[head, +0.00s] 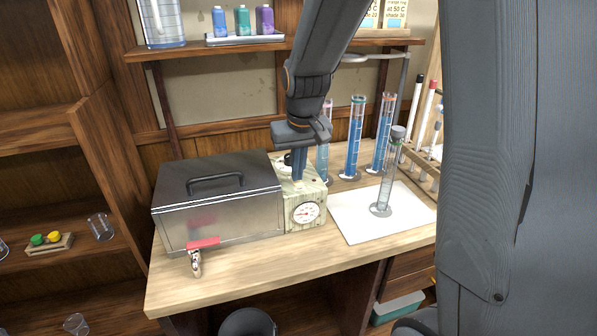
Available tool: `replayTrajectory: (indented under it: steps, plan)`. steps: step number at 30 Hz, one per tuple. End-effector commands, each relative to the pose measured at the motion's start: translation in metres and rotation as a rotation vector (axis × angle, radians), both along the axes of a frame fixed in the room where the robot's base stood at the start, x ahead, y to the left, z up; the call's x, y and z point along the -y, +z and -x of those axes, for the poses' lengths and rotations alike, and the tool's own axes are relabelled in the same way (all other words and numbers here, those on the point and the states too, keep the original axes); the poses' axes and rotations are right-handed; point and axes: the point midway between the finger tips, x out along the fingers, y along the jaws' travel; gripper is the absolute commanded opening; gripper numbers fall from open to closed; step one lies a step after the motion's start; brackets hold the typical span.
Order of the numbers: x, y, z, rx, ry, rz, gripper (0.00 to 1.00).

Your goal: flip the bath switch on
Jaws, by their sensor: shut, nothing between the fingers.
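The bath (215,210) is a grey metal tank with a dark lid and a black handle, standing on the wooden bench. A pale control box (309,192) with a round dial gauge (306,212) is attached at its right side. My gripper (298,177) points down at the top of the control box with its fingers shut and empty. The fingertips are at or just above the box top; I cannot tell whether they touch it. A small black part (286,160) shows beside the fingers. I cannot make out the switch, and the fingers cover part of the box top.
Several measuring cylinders with blue liquid (355,135) stand close behind and right of the control box. Another cylinder (387,175) stands on a white mat (350,218) to the right. A red-handled tap (203,243) sticks out at the tank's front. A shelf (260,45) with bottles is above.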

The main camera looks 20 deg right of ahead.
Motion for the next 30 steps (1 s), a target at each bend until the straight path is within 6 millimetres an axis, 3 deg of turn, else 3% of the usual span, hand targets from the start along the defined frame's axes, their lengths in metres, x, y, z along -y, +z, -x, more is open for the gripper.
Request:
replayTrajectory:
  steps: [11, 22, 30]
  plan:
    - [0.000, 0.005, 0.001, 0.000, 0.000, 0.000, 0.00]
    - [0.000, 0.048, 0.005, 0.004, 0.000, 0.000, 0.00]
    - [0.000, 0.085, 0.026, 0.005, 0.000, 0.000, 0.00]
